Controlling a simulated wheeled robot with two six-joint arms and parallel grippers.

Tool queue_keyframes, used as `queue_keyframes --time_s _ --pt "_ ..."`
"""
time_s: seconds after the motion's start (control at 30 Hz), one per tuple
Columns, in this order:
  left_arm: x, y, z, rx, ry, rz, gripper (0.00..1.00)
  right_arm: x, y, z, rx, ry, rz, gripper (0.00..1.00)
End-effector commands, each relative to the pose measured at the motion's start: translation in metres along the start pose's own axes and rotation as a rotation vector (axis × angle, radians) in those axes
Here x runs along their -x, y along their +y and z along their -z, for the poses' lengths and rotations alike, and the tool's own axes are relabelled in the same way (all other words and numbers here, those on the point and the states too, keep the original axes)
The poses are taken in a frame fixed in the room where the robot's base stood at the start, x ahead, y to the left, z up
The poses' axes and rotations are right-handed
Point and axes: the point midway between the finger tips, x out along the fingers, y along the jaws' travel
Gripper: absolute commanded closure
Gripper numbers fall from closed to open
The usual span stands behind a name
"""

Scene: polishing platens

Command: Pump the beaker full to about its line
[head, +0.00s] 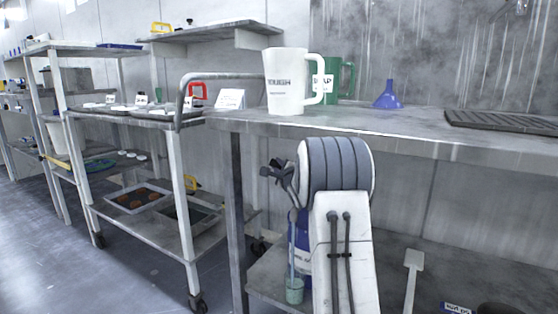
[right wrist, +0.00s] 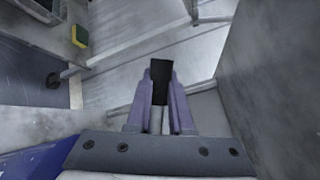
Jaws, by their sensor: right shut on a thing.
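A small translucent green beaker (head: 294,291) stands on the lower shelf, below my right gripper and beside a blue drum (head: 303,262). My arm partly hides the drum. A thin pale tube runs down toward the beaker. The liquid level and the line are too small to tell. My right gripper (head: 278,170) is above the drum, shut on a dark pump handle (right wrist: 161,80). In the right wrist view the black handle shows between the two fingers, with a grey rod near it. My left gripper is not in view.
The metal bench (head: 400,122) above carries a white jug (head: 284,90), a green jug (head: 333,82), a blue funnel (head: 388,95) and a dark mat (head: 500,121). A cart (head: 140,230) with trays stands at left. A pale scoop (head: 413,262) is to the right under the bench.

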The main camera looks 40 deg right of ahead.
Motion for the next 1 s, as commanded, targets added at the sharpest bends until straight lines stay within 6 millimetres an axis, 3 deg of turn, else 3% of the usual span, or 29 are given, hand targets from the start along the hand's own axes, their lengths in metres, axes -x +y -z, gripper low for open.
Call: queue_keyframes --time_s 0.2,0.23,0.3,0.73,1.0 --pt "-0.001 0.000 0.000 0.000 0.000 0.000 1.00 0.000 0.001 0.001 0.001 0.000 0.001 1.00" --pt "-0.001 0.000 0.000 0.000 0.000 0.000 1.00 0.000 0.001 0.001 0.001 0.000 0.001 0.77" --pt "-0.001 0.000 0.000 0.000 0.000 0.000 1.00 0.000 0.001 0.001 0.001 0.000 0.000 0.51" --pt "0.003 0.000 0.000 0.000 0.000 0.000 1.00 0.006 -0.001 0.000 0.000 0.000 0.000 0.51" --pt "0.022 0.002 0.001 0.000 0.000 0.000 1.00 0.050 -0.003 -0.001 -0.001 0.002 -0.001 0.51"
